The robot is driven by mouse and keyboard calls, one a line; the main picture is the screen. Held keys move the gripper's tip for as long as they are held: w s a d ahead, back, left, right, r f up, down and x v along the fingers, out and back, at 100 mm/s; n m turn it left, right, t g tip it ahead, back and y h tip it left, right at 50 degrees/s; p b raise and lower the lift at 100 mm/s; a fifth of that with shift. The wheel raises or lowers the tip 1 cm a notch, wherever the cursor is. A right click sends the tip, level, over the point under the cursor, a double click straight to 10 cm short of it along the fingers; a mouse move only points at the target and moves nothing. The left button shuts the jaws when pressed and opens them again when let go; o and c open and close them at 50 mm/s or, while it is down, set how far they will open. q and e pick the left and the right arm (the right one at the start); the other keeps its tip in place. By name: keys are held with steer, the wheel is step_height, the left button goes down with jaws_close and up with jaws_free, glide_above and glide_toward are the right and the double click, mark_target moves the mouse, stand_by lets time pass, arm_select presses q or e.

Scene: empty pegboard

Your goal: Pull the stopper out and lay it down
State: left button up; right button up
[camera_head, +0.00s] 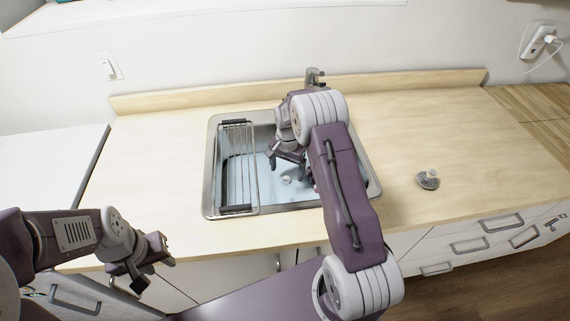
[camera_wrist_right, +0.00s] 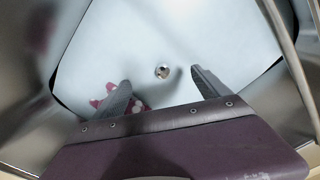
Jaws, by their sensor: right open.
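The stopper shows as a small round metallic knob (camera_wrist_right: 162,71) on the pale sink bottom in the right wrist view. In the head view a small light round piece (camera_head: 287,180) shows at the same place in the sink (camera_head: 210,190). My right gripper (camera_head: 289,168) is inside the sink area, pointing down, open and empty. In its wrist view the knob lies between and beyond the fingertips (camera_wrist_right: 161,80), apart from both. My left gripper (camera_head: 152,266) hangs in front of the counter at the lower left, away from the sink; its jaw gap is unclear.
A wire rack (camera_head: 238,165) spans the sink's left side. The faucet (camera_head: 314,77) stands behind. A red-and-white item (camera_wrist_right: 100,102) lies partly hidden by a finger. A round grey piece with a white top (camera_head: 428,180) sits on the right counter (camera_head: 420,130), otherwise clear.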

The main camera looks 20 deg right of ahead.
mark_target(286, 177)
steer(key=f, duration=0.2)
steer(key=w+f, duration=0.1)
steer(key=f, duration=0.4)
steer(key=shift+w, duration=0.15)
steer(key=shift+s+f, duration=0.25)
steer(key=shift+s, duration=0.1)
arm_select(q)
steer(key=shift+w+r, duration=0.15)
steer(key=shift+w, duration=0.35)
arm_select(e)
steer(key=shift+w, duration=0.1)
steer(key=shift+w+f, duration=0.1)
steer(key=c, duration=1.3)
steer(key=o, duration=0.3)
steer(key=c, duration=0.7)
arm_select(q)
steer(key=shift+w+p, duration=0.1)
steer(key=shift+p, duration=0.25)
